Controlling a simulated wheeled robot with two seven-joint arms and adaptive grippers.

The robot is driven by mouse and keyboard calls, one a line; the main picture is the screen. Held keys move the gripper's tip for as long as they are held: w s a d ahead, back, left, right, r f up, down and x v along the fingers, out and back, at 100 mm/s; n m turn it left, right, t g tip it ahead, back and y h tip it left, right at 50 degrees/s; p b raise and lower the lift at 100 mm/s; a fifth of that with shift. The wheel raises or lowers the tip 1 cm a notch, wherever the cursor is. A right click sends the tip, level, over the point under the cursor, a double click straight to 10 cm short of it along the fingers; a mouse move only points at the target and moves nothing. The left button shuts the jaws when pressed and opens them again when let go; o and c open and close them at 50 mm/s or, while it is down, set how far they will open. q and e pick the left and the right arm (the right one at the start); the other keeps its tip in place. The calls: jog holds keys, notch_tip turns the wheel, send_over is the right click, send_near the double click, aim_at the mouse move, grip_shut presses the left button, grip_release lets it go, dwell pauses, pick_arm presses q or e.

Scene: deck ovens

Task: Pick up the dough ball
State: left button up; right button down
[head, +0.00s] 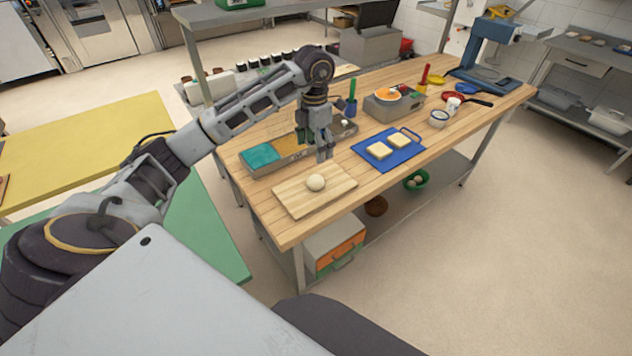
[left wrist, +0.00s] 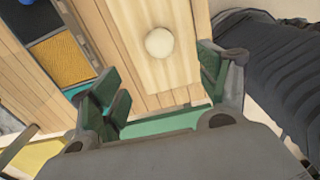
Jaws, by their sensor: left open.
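The dough ball (head: 316,183) is pale and round. It rests on a light wooden board (head: 290,201) near the front left end of the wooden table. It also shows in the left wrist view (left wrist: 160,42), beyond the fingers and between their lines. My left gripper (head: 325,157) points down above the table, just behind and slightly right of the ball in the head view. Its green-padded fingers (left wrist: 158,85) are apart, with nothing between them. The ball is not touched. My right gripper is not in view.
Behind the board stands a tray of bins with a teal one (head: 262,155). A blue board (head: 388,149) with bread slices lies to the right. A blue cup (head: 350,108) and a scale-like box (head: 393,102) stand farther back. A shelf (head: 250,12) overhangs the rear.

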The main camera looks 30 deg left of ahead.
pick_arm(q)
jog(key=f, duration=0.1)
send_over(315, 177)
notch_tip(315, 177, down, 6)
jog(key=shift+f+p, duration=0.2)
jog(key=shift+p, duration=0.2)
jog(key=shift+f, duration=0.65)
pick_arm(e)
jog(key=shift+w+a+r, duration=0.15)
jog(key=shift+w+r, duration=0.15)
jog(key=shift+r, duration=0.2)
pick_arm(q)
jog(key=shift+f, duration=0.15)
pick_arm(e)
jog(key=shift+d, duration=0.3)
pick_arm(q)
jog(key=shift+f+p, duration=0.3)
jog(key=shift+f, duration=0.25)
jog(key=shift+d+f+p, duration=0.1)
jog(key=shift+f+p, duration=0.2)
jog(key=shift+f, duration=1.6)
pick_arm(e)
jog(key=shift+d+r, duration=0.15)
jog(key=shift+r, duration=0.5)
